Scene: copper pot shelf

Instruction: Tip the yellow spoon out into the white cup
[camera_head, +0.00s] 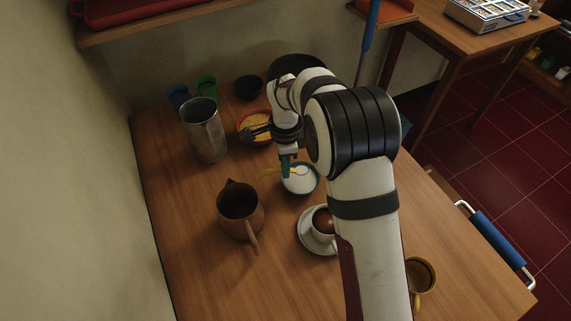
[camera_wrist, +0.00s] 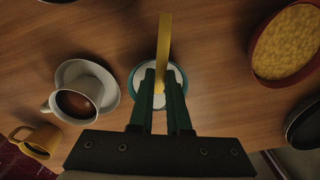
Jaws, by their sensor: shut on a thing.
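My gripper (camera_head: 287,168) is shut on the yellow spoon (camera_head: 268,173), over a teal-rimmed bowl of white stuff (camera_head: 301,184). In the wrist view my gripper (camera_wrist: 161,78) has the spoon's yellow shaft (camera_wrist: 164,40) between its green fingers, pointing away over the table. The spoon's scoop and any load cannot be made out. The white cup (camera_head: 318,236) stands upright on a white saucer (camera_head: 304,243), nearer the camera than the bowl and apart from the gripper. It holds dark brown liquid. It also shows left of the fingers in the wrist view (camera_wrist: 97,87).
A brown jug (camera_head: 240,215) stands left of the cup. A red bowl of yellow food (camera_head: 248,132), a metal tumbler (camera_head: 204,130) and a dark pan (camera_head: 290,62) stand farther back. A yellow mug (camera_head: 423,277) stands near right. Bare wood lies left of the jug.

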